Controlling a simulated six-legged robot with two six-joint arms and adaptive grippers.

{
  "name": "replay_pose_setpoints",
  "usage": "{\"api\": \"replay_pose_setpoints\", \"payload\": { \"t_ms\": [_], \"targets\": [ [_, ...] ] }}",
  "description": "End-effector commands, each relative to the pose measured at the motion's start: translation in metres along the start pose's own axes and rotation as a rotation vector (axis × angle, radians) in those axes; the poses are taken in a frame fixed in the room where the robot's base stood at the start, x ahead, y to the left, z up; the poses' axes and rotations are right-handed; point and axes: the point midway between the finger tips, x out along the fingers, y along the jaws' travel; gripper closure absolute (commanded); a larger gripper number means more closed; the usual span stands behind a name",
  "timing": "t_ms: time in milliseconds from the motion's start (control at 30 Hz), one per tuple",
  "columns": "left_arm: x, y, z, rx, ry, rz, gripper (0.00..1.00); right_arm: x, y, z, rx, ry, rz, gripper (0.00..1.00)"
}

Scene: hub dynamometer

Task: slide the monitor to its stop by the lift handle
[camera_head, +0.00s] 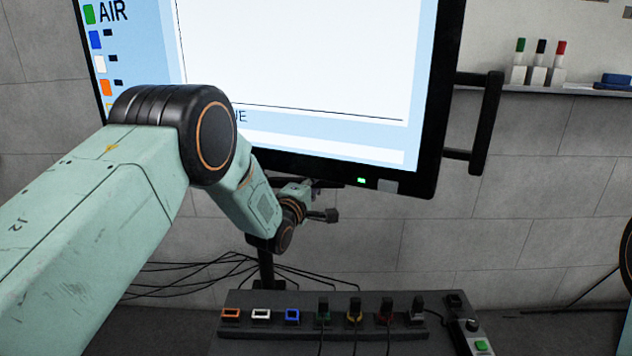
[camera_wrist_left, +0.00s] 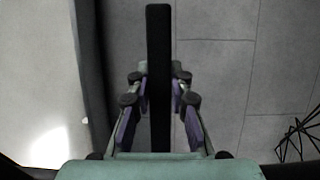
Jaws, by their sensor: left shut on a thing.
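The monitor (camera_head: 300,70) is a large dark-framed screen with a lit white and pale-blue display, filling the upper middle of the head view. My left arm crosses in front of its lower left part. My left gripper (camera_head: 312,202) is just below the monitor's bottom edge. In the left wrist view, my left gripper (camera_wrist_left: 159,90) has its fingers on both sides of a black upright bar, the lift handle (camera_wrist_left: 158,35), and is shut on it. In the head view the grip is small and partly hidden by my wrist. My right gripper is not in view.
A black bracket-shaped handle (camera_head: 487,125) stands out from the monitor's right side. A dark console (camera_head: 270,336) with coloured sockets and plugs sits below. Loose cables (camera_head: 190,272) lie behind it. A shelf (camera_head: 545,91) with markers is at the upper right.

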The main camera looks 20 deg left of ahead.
Motion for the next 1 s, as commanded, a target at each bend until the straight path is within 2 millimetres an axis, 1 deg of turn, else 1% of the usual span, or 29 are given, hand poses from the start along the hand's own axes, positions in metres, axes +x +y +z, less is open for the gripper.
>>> {"api": "replay_pose_setpoints", "payload": {
  "t_ms": [33,67,100,367,633,733,867,1000],
  "targets": [
    [-0.004,-0.011,0.001,-0.002,-0.001,-0.025,1.00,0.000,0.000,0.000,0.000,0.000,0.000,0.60],
    [-0.004,-0.011,0.001,-0.002,-0.001,-0.025,1.00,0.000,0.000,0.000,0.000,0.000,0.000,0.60],
    [-0.004,-0.011,0.001,-0.002,-0.001,-0.025,0.78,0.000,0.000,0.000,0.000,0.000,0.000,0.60],
    [-0.003,-0.009,0.001,-0.001,-0.001,-0.019,0.57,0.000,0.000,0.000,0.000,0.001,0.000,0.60],
    [-0.002,-0.005,0.000,-0.001,0.000,-0.011,0.57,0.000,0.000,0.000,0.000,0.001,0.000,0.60],
    [-0.005,-0.005,0.000,-0.001,0.000,-0.011,0.57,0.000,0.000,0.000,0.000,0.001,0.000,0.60],
    [-0.016,-0.004,0.000,-0.002,0.000,-0.012,0.57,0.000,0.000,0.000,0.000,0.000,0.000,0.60],
    [-0.036,-0.004,0.000,-0.001,0.001,-0.012,0.57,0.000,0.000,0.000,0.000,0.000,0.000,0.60]
  ]
}}
